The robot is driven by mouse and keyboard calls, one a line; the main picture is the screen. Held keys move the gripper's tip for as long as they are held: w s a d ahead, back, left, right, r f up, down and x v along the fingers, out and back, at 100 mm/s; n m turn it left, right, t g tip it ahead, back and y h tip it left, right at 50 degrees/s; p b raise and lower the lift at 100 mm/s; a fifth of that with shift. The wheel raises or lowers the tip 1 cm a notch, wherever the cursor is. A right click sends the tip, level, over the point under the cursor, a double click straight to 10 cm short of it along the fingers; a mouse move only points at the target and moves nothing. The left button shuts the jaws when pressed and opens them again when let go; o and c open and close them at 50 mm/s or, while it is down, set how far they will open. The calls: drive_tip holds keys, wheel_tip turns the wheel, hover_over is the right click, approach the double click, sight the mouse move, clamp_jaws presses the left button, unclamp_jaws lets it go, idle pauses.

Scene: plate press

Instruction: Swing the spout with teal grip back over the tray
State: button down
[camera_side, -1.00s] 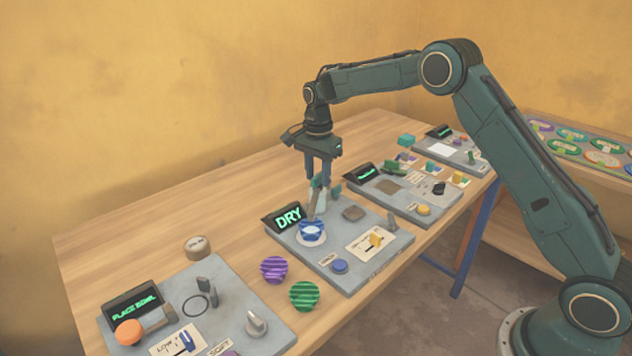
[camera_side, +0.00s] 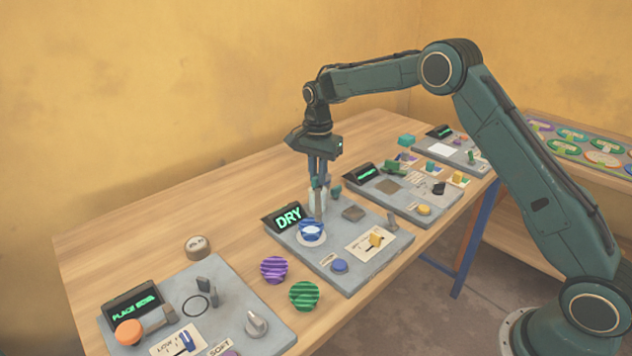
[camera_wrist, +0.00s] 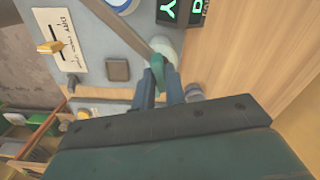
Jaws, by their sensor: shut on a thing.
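My gripper (camera_side: 318,188) points straight down over the grey panel (camera_side: 375,250) with the DRY display. In the wrist view its fingertips (camera_wrist: 160,78) are shut on the teal grip (camera_wrist: 158,66). In the side view the fingers hide most of the spout. A dark square pad (camera_side: 353,213), possibly the tray, lies bare on the panel. A blue striped bowl (camera_side: 312,231) sits on a white round dish.
The DRY display (camera_side: 288,217) stands close to the gripper. The panel also has a yellow slider (camera_side: 376,239) and a blue button (camera_side: 340,266). Purple (camera_side: 274,269) and green (camera_side: 304,296) striped bowls lie in front.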

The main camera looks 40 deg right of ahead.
drive_tip(key=n, duration=0.7)
drive_tip(key=shift+n, duration=0.4)
drive_tip(key=n, duration=0.6)
drive_tip(key=shift+n, duration=0.4)
drive_tip(key=c, duration=1.4)
unclamp_jaws()
drive_tip(key=shift+c, duration=0.2)
drive_tip(key=shift+r, duration=0.1)
wheel_tip(320, 180, up, 14)
